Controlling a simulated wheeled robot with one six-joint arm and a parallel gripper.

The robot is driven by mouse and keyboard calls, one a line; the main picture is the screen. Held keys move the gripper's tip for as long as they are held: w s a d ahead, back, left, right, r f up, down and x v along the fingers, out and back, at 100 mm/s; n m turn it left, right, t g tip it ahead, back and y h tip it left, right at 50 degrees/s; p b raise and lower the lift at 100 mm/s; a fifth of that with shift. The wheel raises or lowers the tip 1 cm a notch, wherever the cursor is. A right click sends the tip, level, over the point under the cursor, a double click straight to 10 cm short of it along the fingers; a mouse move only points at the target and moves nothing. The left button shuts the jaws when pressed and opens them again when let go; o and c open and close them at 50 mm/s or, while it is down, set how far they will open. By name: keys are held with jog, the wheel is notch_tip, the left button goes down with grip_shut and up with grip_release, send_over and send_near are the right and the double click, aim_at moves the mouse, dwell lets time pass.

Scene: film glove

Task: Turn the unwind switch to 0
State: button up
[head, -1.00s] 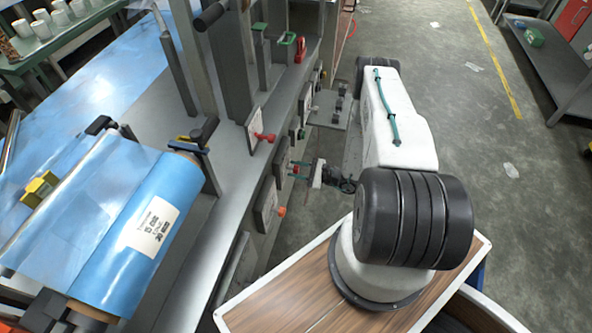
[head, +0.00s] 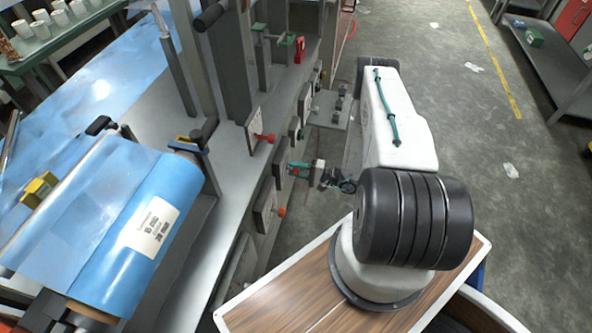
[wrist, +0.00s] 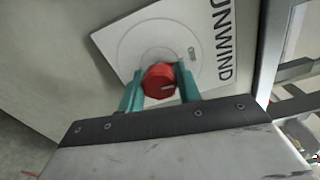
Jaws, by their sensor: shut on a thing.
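The unwind switch is a red round knob (wrist: 159,80) on a pale plate (wrist: 205,25) lettered UNWIND in the wrist view. A short pale line marks the knob's face, and a small mark is printed on the plate above and right of it. My gripper (wrist: 159,86) has its two teal fingers on either side of the knob, shut on it. In the head view my gripper (head: 298,167) is at the side panel of the machine, and its fingers largely hide the switch.
Other knobs sit close by on the same panel: a red one (head: 266,138) to the upper left and an orange one (head: 281,212) below. A blue film roll (head: 130,235) lies at left. Open grey floor (head: 480,120) is on the right.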

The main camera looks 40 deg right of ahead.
jog(key=shift+n, duration=0.6)
jog(key=shift+s+n, duration=0.1)
jog(key=shift+n, duration=0.2)
jog(key=o, duration=1)
jog(key=shift+c, duration=0.2)
jog(key=v, duration=0.7)
jog(key=shift+s+d, duration=0.25)
jog(key=shift+s, duration=0.05)
